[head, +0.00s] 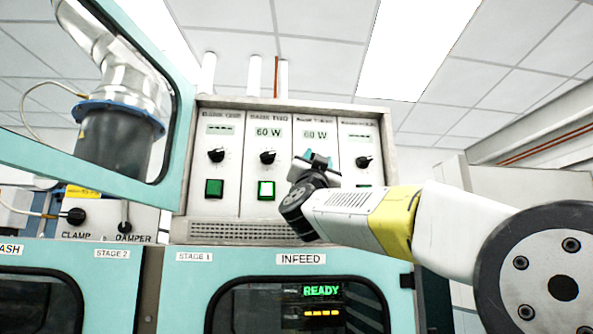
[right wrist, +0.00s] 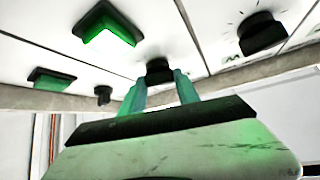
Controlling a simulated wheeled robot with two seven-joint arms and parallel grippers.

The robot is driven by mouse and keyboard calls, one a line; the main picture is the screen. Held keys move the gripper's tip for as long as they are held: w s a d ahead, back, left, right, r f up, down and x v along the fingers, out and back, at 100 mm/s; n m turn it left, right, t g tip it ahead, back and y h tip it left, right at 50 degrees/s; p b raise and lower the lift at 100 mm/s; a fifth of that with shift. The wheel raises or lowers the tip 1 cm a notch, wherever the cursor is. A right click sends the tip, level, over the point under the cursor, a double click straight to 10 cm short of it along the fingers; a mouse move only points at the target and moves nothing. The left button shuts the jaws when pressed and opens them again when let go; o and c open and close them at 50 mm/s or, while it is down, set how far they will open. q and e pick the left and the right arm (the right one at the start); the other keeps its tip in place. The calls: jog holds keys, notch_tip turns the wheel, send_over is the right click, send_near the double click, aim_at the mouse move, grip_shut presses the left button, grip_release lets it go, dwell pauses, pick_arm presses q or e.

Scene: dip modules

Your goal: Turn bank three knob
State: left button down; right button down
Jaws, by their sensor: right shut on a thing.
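The bank three knob is the black knob of the third column on the grey control panel (head: 225,230). The bank three display (head: 315,134) reads 60 W. A lit green button (right wrist: 110,30) belongs to this column; my arm hides it in the head view. My left gripper is not in view.
Knobs of bank one (head: 216,155), bank two (head: 267,157) and bank four (head: 364,161) stand close on either side. The bank two button (head: 267,190) glows green. An open teal door (head: 172,150) stands at the left. A READY screen (head: 321,290) is below.

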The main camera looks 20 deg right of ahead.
jog(key=shift+m+g+h, duration=0.3)
jog(key=shift+m+g, duration=0.1)
jog(key=shift+m, duration=0.2)
jog(key=c, duration=0.9)
grip_release()
jog(key=shift+s, duration=0.1)
jog(key=v, duration=0.7)
jog(key=shift+s+a+f, duration=0.2)
jog(key=shift+s+a, duration=0.05)
